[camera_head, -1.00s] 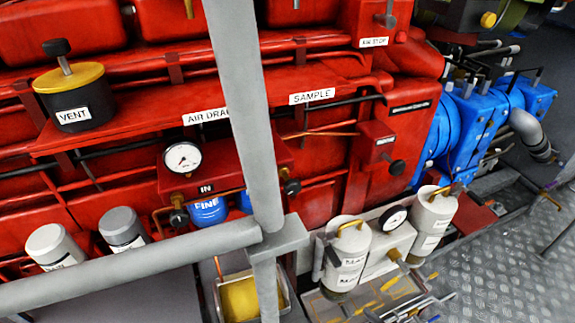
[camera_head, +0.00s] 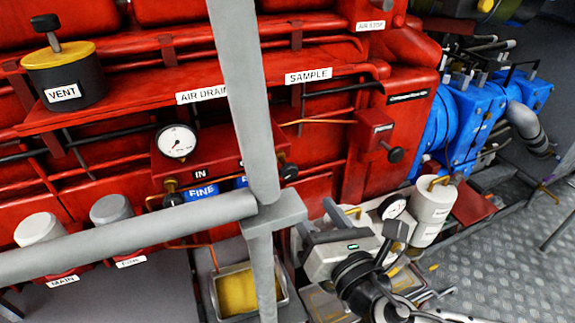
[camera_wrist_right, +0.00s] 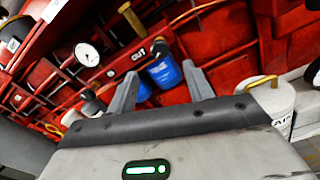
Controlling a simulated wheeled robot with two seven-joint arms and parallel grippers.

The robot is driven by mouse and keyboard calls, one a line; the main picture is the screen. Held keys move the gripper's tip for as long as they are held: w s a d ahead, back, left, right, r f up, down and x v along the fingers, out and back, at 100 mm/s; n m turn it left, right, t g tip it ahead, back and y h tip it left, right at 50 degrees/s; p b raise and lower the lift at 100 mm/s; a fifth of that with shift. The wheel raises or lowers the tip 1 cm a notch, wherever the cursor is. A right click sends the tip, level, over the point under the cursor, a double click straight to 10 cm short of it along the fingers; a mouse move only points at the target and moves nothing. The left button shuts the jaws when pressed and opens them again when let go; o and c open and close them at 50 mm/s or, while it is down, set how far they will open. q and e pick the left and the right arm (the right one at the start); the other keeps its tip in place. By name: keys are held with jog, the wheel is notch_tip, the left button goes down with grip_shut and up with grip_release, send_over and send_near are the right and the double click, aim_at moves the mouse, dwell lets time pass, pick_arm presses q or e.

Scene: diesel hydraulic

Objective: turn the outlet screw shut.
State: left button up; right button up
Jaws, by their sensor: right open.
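The outlet screw has a black knob (camera_head: 289,172) at the right end of the red filter block (camera_head: 218,152), just right of the grey post. In the right wrist view, a black knob (camera_wrist_right: 160,48) shows beside the OUT label (camera_wrist_right: 139,54), above a blue filter (camera_wrist_right: 163,72). My right gripper (camera_head: 365,218) is open and empty, below and to the right of the knob, apart from it. Its two fingers (camera_wrist_right: 161,73) point toward the filter block in the wrist view. My left gripper is not in view.
The grey vertical post (camera_head: 245,90) and horizontal rail (camera_head: 130,238) cross in front of the filter block. A yellow-bottomed tray (camera_head: 238,290) lies below. Diamond-plate floor (camera_head: 500,260) is clear at right.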

aim_at(291, 174)
jog(key=p+x, duration=0.1)
jog(key=x, duration=1.1)
jog(key=c, duration=1)
